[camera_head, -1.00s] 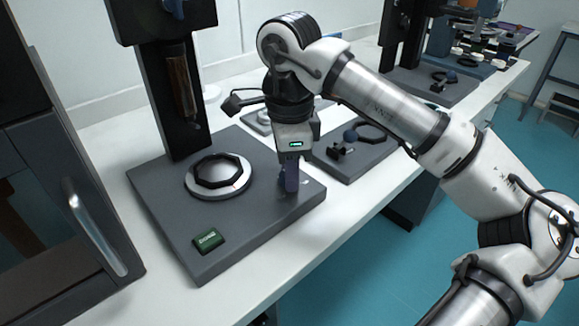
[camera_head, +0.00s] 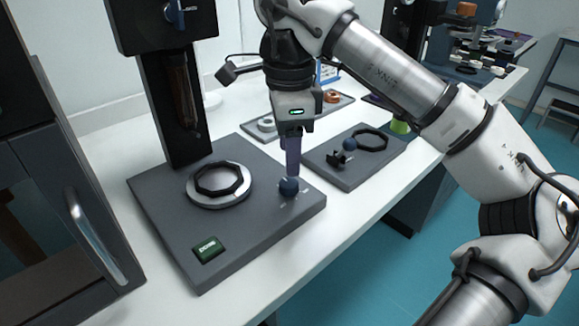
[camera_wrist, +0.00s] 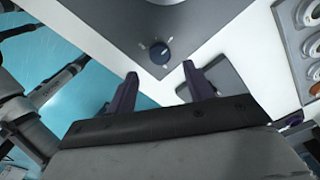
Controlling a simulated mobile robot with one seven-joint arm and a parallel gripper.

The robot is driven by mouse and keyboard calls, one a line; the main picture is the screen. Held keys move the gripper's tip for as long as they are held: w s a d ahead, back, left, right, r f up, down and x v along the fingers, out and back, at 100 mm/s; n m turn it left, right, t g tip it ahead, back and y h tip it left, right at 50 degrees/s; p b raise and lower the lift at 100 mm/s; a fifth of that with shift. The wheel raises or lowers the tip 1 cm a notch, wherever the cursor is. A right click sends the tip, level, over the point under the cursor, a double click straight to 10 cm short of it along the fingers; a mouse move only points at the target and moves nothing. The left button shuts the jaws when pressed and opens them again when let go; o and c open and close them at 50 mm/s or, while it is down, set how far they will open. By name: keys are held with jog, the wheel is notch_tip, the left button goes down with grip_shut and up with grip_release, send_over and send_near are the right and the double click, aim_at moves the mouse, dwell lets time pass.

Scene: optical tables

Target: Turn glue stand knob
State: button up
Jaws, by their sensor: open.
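The knob (camera_head: 289,187) is a small dark blue round knob near the right corner of the grey glue stand base (camera_head: 235,240). In the wrist view the knob (camera_wrist: 160,53) shows a pointer and small white marks beside it on the base. My gripper (camera_head: 292,172) is directly above the knob in the head view, fingers pointing down. In the wrist view its two purple fingers (camera_wrist: 163,82) are spread apart with nothing between them, and the knob lies beyond their tips, apart from them.
A second grey plate (camera_head: 350,175) with a blue ball and black ring is to the right. A dark cabinet (camera_head: 60,200) stands at left.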

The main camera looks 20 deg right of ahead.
aim_at(289, 183)
notch_tip(289, 183, up, 8)
jog(key=p, duration=0.1)
jog(key=shift+f, duration=0.15)
jog(key=shift+s, duration=0.1)
dwell(0.4)
